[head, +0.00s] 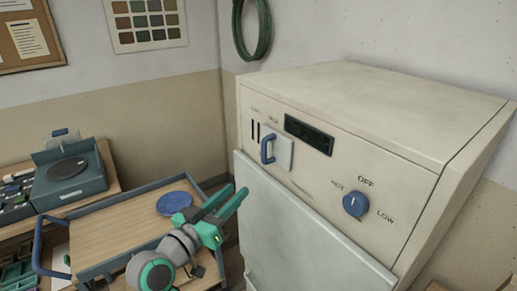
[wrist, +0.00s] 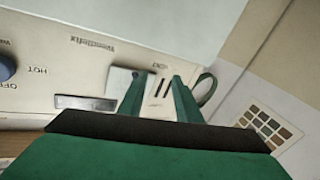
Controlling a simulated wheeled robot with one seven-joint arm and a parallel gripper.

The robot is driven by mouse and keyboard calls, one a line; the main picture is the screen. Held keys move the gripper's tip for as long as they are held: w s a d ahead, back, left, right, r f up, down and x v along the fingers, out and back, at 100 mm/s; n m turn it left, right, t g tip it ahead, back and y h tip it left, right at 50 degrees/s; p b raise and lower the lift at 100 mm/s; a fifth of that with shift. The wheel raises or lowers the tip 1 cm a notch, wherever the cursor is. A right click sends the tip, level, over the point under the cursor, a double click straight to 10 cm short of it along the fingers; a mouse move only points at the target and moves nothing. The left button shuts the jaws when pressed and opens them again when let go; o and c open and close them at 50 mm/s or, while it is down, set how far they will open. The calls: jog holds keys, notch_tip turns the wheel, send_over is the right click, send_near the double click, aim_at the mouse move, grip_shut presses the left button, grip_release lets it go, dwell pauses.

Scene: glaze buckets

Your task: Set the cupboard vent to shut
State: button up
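The cupboard vent is on the cream cabinet's sloped front panel. Its pale sliding plate (head: 284,152) has a blue handle (head: 267,149) on its left side, and dark slots (head: 256,132) show uncovered to the left of the plate. In the wrist view, which is turned over, the plate (wrist: 122,82) and slots (wrist: 162,87) lie just beyond the fingers; the blue handle cannot be made out there. My gripper (head: 236,193) is below and left of the vent, apart from the handle. Its green fingers (wrist: 159,80) are spread with nothing between them. The small labels are too blurred to read.
A blue knob (head: 355,204) marked HOT, OFF and LOW and a dark display (head: 309,135) share the panel. A wooden-topped trolley (head: 125,225) with a blue plate (head: 174,203) stands at left. A green hose loop (head: 251,28) hangs on the wall above.

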notch_tip(320, 180, up, 11)
jog(key=s+m+g+h, duration=0.2)
jog(key=s+m+h, duration=0.1)
jog(key=m, duration=0.2)
send_near(269, 149)
jog(key=w+d+r, duration=0.2)
jog(key=d+r, duration=0.2)
jog(key=shift+w, duration=0.1)
jog(key=shift+c, duration=0.7)
